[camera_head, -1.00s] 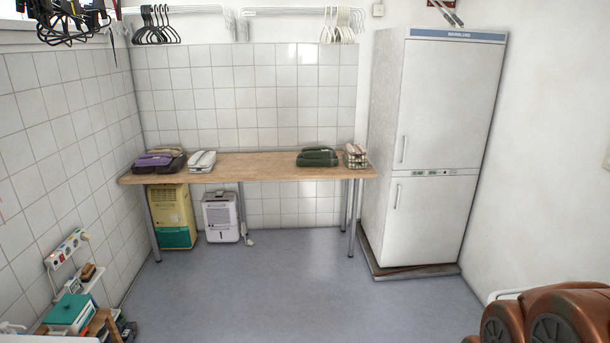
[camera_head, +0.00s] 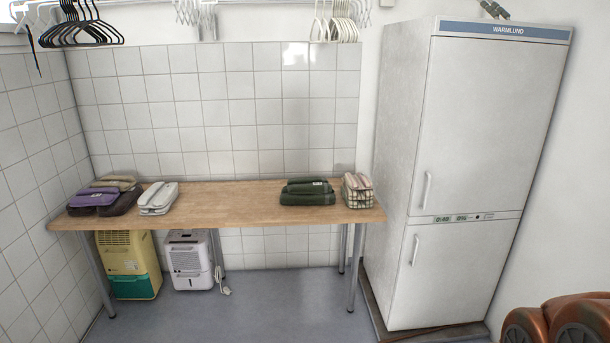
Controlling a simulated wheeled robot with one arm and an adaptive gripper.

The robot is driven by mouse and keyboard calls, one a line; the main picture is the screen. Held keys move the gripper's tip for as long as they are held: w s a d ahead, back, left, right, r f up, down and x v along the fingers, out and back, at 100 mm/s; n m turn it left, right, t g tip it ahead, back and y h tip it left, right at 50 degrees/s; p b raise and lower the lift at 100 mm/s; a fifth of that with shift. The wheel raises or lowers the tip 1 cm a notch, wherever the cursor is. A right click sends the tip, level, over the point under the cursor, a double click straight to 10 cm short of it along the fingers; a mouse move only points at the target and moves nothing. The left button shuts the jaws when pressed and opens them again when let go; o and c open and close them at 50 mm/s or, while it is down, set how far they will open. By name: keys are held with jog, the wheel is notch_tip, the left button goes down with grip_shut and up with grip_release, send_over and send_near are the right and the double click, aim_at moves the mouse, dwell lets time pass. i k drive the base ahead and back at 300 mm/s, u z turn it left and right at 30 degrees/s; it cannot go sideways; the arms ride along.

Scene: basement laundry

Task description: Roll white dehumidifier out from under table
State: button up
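The white dehumidifier (camera_head: 189,262) stands upright on the floor under the wooden table (camera_head: 240,203), left of the table's middle. Its top lies just below the table edge, and a white cord with a plug (camera_head: 223,283) lies at its right side. A yellow and green unit (camera_head: 128,264) stands close to its left, also under the table. A table leg (camera_head: 217,255) shows just right of the dehumidifier. My gripper is not in view.
A tall white fridge-freezer (camera_head: 461,170) stands right of the table on a low base. Brown rounded objects (camera_head: 565,322) fill the lower right corner. Front table legs (camera_head: 357,268) stand at both ends. The floor (camera_head: 270,310) before the dehumidifier is clear.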

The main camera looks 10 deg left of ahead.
aim_at(186, 253)
jog(key=u, duration=0.15)
jog(key=i, duration=1.75)
jog(key=u, duration=1.1)
jog(key=i, duration=1.1)
jog(key=u, duration=1.65)
jog(key=i, duration=0.8)
jog(key=u, duration=0.4)
